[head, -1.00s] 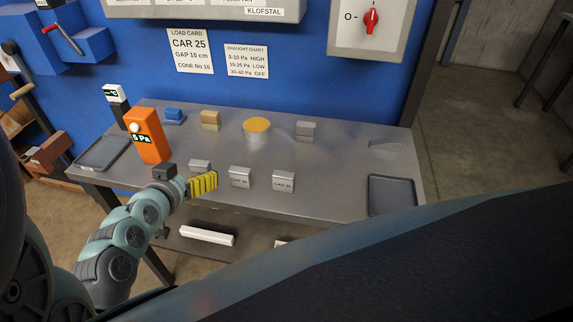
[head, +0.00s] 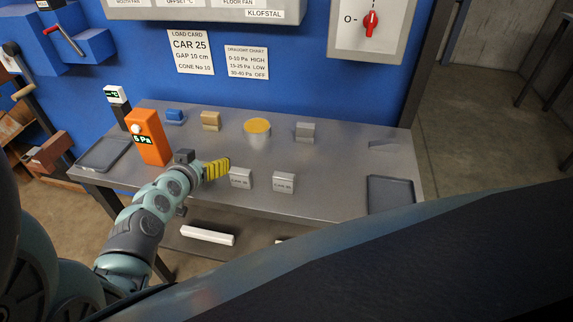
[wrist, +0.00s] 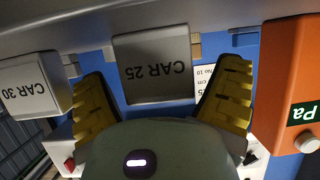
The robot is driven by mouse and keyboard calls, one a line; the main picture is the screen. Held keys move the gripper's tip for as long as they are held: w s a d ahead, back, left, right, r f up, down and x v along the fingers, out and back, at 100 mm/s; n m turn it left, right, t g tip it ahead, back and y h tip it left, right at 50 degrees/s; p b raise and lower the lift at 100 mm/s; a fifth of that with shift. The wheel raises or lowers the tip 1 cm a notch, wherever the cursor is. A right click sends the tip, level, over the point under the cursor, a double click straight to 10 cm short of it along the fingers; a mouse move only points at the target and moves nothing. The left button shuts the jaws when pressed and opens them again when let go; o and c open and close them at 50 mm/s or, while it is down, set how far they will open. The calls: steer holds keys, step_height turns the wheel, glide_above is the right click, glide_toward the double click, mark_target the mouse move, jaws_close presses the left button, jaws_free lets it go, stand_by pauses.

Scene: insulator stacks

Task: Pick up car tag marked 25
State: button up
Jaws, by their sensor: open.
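The car tag marked 25 (wrist: 153,68) is a grey block, upside down in the wrist view, straight ahead of my gripper. My gripper (head: 219,168) has yellow ribbed fingers and is over the front left part of the bench. In the wrist view its fingers are spread to either side of the tag and hold nothing; I cannot tell the remaining distance.
The orange Pa meter (head: 150,137) stands close on the left. A yellow-topped cup (head: 257,130) is behind. Dark trays lie at left (head: 103,152) and right (head: 391,194).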

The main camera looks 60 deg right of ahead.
steer(key=shift+o, duration=0.2)
steer(key=shift+d, duration=0.1)
steer(key=c, duration=1.4)
